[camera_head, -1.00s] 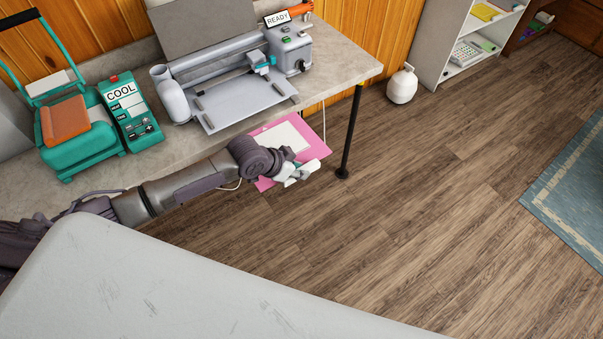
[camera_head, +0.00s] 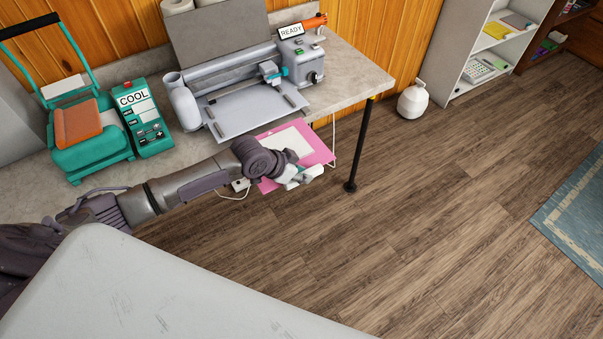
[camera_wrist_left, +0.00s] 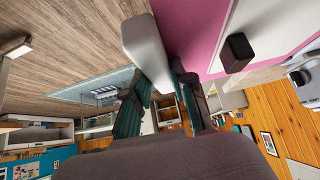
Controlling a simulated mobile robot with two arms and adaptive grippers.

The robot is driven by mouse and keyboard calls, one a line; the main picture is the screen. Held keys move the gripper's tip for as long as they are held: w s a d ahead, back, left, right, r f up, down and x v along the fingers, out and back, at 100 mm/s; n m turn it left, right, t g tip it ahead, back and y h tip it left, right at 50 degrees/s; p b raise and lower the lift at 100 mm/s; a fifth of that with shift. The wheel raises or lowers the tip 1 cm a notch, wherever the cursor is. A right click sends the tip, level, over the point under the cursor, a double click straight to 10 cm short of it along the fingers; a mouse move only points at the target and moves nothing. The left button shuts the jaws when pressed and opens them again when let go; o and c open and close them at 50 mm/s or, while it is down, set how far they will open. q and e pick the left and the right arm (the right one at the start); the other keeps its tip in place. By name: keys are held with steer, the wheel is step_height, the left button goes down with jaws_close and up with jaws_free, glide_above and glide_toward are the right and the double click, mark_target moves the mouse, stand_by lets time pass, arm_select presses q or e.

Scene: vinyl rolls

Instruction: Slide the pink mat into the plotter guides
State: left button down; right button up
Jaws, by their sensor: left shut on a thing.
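The pink mat (camera_head: 318,151) carries a white sheet (camera_head: 290,142) and is held at the front edge of the worktable in the head view. My left gripper (camera_head: 298,178) is shut on the mat's near edge. In the left wrist view the pink mat (camera_wrist_left: 203,30) fills the top right, with the gripper's fingers (camera_wrist_left: 160,85) closed at its edge. The grey plotter (camera_head: 240,85) stands on the table behind the mat, its flat bed (camera_head: 245,110) facing it. The mat is apart from the plotter's roller area. My right gripper is out of view.
A teal heat press (camera_head: 85,140) and a teal box reading COOL (camera_head: 143,118) stand left of the plotter. A READY sign (camera_head: 291,31) sits on it. A black table leg (camera_head: 360,145) is right of the mat. A white jug (camera_head: 412,101) stands on open floor.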

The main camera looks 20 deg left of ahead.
mark_target(277, 136)
arm_select(q)
steer(key=shift+w+a+f+b, duration=0.1)
steer(key=shift+w+a+b, duration=0.35)
steer(key=shift+w+a, duration=0.25)
steer(key=shift+w+a+b, duration=0.4)
steer(key=shift+w+a, duration=0.05)
steer(key=shift+a, duration=0.3)
steer(key=shift+w+a+b, duration=0.7)
steer(key=shift+a, duration=0.2)
steer(key=shift+w+a+b, duration=0.65)
steer(key=shift+a+b, duration=0.05)
steer(key=shift+a, duration=0.15)
steer(key=shift+w+a, duration=0.3)
steer(key=shift+a, duration=0.1)
steer(key=shift+w+a+b, duration=0.25)
steer(key=shift+a+b, duration=0.05)
steer(key=shift+b, duration=0.3)
steer(key=shift+w+a+b, duration=1.2)
steer(key=shift+a+b, duration=0.2)
steer(key=shift+a, duration=0.1)
steer(key=shift+w+a+b, duration=1.15)
steer(key=shift+a+b, duration=0.25)
steer(key=shift+a, duration=0.05)
steer(key=shift+w+a, duration=0.25)
steer(key=shift+a, duration=0.1)
